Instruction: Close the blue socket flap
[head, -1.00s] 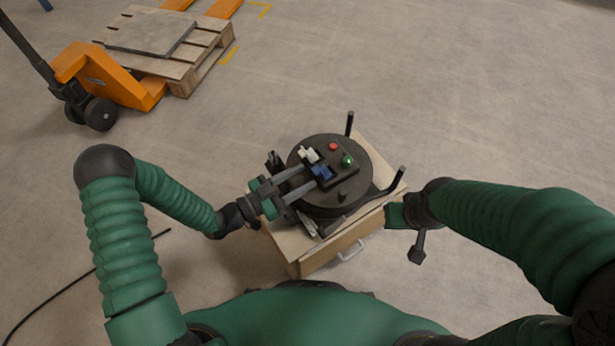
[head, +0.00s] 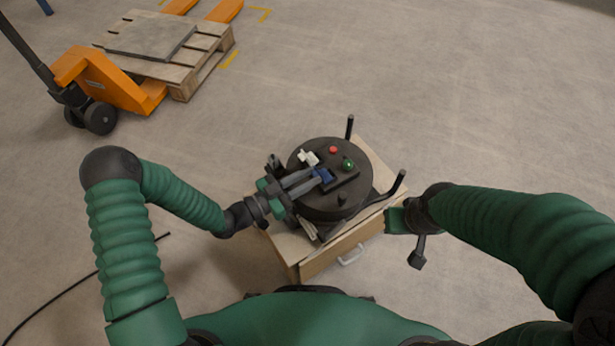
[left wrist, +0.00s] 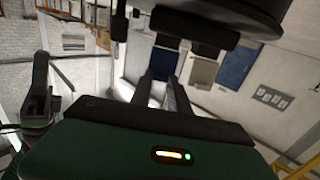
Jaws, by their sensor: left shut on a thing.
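The blue socket flap (head: 324,174) is on the round black device (head: 318,205) in the middle of the head view, standing up from a dark panel. My left gripper (head: 312,181) reaches in from the left, its grey fingers closed together at the flap's left side. It is shut on the flap, whose lower left part the fingertips partly cover. In the left wrist view the two fingers (left wrist: 168,92) point away and the flap cannot be made out. My right gripper (head: 397,218) is by the right edge of the wooden box; its fingers cannot be made out.
A white socket flap (head: 308,158), a red button (head: 333,150) and a green button (head: 348,164) sit close to the blue flap. Black upright handles (head: 350,126) rise at the device's rim. The wooden box (head: 330,257) carries the device. An orange pallet truck (head: 105,83) stands far left.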

